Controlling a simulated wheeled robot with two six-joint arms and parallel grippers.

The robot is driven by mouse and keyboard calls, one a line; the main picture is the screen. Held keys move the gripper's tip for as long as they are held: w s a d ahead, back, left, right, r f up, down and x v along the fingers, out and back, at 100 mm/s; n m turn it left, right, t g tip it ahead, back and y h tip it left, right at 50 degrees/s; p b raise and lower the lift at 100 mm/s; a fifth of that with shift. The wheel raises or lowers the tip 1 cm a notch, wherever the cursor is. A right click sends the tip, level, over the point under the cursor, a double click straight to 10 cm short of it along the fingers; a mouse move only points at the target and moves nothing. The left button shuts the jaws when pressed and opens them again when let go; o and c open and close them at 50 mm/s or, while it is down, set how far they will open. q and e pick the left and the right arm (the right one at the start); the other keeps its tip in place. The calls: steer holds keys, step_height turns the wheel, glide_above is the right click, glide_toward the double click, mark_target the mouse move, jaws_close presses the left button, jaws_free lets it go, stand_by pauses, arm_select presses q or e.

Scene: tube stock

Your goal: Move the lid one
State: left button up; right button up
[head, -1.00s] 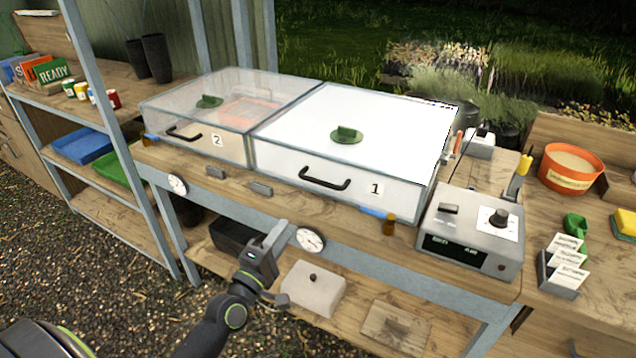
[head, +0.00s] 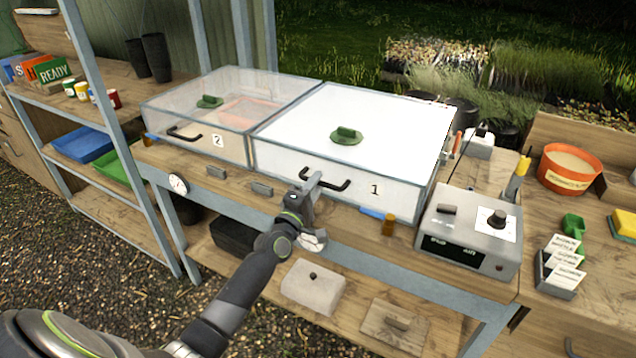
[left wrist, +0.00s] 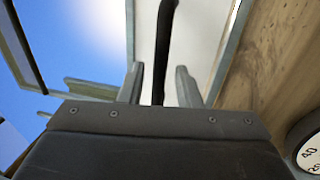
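Lid one (head: 290,125) is a pale, frosted cover marked 1, with a green knob vent (head: 346,136) on top and a black bar handle (head: 338,185) on its front. It sits closed on the bench. In the left wrist view the black handle (left wrist: 163,45) runs between the two open fingers, with a gap on each side. My right gripper is in neither view.
A clear lid (head: 185,100) marked 2 stands directly left of lid one. A dial gauge (head: 178,184) is on the bench front.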

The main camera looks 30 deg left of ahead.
arm_select(q)
steer(key=shift+w+r, duration=0.15)
steer(key=shift+w, duration=0.65)
steer(key=shift+c, duration=0.2)
jaws_close()
